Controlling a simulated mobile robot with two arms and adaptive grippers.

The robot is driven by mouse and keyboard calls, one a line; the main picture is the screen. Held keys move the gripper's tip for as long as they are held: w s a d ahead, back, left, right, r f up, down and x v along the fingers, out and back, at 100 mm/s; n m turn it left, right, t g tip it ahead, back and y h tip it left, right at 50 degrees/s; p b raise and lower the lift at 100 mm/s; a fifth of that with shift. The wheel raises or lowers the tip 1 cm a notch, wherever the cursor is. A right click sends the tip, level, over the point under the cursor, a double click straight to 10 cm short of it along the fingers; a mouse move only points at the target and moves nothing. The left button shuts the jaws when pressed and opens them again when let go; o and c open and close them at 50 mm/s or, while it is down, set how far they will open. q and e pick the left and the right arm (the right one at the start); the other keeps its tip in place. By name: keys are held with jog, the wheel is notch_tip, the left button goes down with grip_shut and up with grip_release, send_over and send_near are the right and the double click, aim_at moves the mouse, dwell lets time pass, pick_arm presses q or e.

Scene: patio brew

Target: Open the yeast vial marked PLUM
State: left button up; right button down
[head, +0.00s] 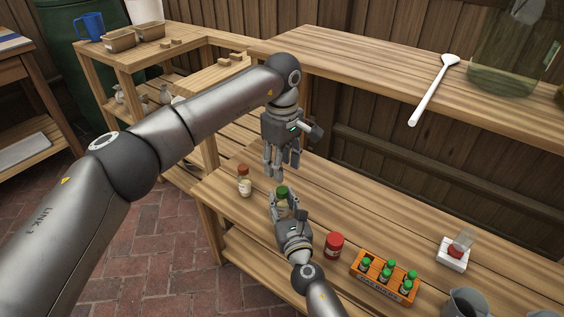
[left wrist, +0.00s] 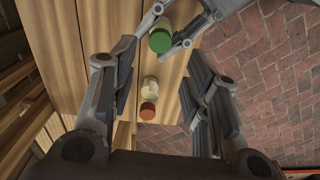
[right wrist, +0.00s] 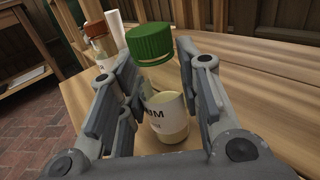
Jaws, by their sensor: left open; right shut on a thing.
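The vial with a ribbed green cap (right wrist: 150,43) stands upright between my right gripper's fingers; the end of its label (right wrist: 163,112) reads "UM" in the right wrist view. The green cap (head: 282,191) sits on top of the vial. My right gripper (head: 284,203) is shut on the vial's body, at the bench's front edge. My left gripper (head: 281,170) is open and empty, fingers pointing down, above and slightly behind the green cap. The cap also shows in the left wrist view (left wrist: 160,40), near the far side of the left fingers. The fingers partly hide the vial's body.
An orange-capped vial (head: 244,182) stands left of the held vial on the bench. A red-lidded jar (head: 334,245), an orange rack (head: 384,277) of green-capped vials and a white stand (head: 453,256) are to the right. A white spoon (head: 434,90) lies on the upper shelf.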

aim_at(282, 190)
pick_arm(q)
jog(key=m, duration=1.2)
jog(key=shift+m, duration=0.3)
jog(key=shift+f, duration=4.05)
